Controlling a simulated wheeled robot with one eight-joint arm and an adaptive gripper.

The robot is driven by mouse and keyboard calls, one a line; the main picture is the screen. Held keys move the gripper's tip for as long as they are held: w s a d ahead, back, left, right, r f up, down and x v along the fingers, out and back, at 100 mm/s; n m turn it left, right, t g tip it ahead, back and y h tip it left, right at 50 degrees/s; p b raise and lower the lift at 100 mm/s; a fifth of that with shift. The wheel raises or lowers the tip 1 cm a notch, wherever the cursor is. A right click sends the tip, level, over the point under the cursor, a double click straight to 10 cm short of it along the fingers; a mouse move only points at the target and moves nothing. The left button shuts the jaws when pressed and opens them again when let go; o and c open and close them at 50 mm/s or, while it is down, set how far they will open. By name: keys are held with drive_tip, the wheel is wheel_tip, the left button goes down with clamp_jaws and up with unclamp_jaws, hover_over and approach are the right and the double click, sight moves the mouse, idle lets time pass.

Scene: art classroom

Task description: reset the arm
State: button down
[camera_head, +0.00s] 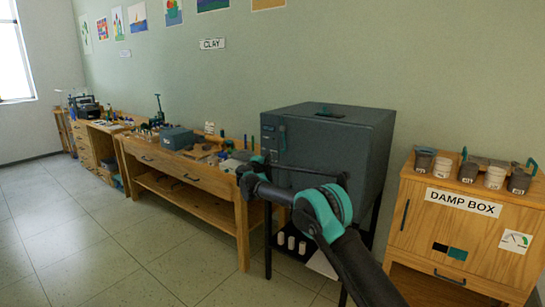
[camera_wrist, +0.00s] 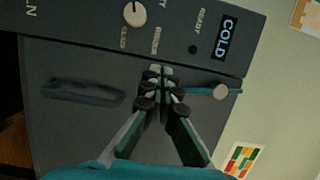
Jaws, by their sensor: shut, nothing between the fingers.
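My arm comes in from the lower right in the head view, bends at a teal joint, and reaches left in front of a dark grey kiln (camera_head: 335,140). My gripper (camera_wrist: 158,80) is shut and empty in the wrist view. The arm's end hides part of the kiln's lower front in the head view.
A wooden damp box (camera_head: 465,235) with several cups on top stands right of the kiln. A long wooden workbench (camera_head: 185,172) with tools is left of it. The kiln panel shows a COLD sign (camera_wrist: 227,38) and a knob (camera_wrist: 134,13). Tiled floor (camera_head: 60,235) is clear at left.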

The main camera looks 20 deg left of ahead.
drive_tip(key=s+a, duration=0.1)
drive_tip(key=s, duration=0.5)
drive_tip(key=w+d+r+n+t+y, duration=0.1)
drive_tip(key=w+d+r+n+y, duration=0.2)
drive_tip(key=d+r, duration=0.3)
drive_tip(key=w+d+r+n+y, duration=0.2)
drive_tip(key=d+r+n, duration=0.1)
drive_tip(key=d+r, duration=0.35)
drive_tip(key=s+d+n+g+y, duration=0.4)
drive_tip(key=d+n, duration=0.4)
drive_tip(key=d, duration=0.9)
drive_tip(key=s+d+f+n+g+h, duration=0.25)
drive_tip(key=s+d+f, duration=0.45)
drive_tip(key=s+d, duration=0.35)
drive_tip(key=s+d+f+n+g+h, duration=0.1)
drive_tip(key=s+d+f+n+g, duration=0.15)
drive_tip(key=s+d+f, duration=0.75)
drive_tip(key=s+d+f+g+h, duration=0.2)
drive_tip(key=s+d+f, duration=0.2)
drive_tip(key=s+d, duration=0.3)
drive_tip(key=s+d+f+m+g+h, duration=0.1)
drive_tip(key=s+d+f+g+h, duration=0.1)
drive_tip(key=s+d+f, duration=0.2)
drive_tip(key=s+d+f+g+h, duration=0.1)
drive_tip(key=s+d+f, duration=0.4)
drive_tip(key=s+d, duration=0.5)
drive_tip(key=s+h, duration=0.1)
drive_tip(key=s, duration=0.4)
drive_tip(key=shift+d+g, duration=0.25)
drive_tip(key=shift+g, duration=0.15)
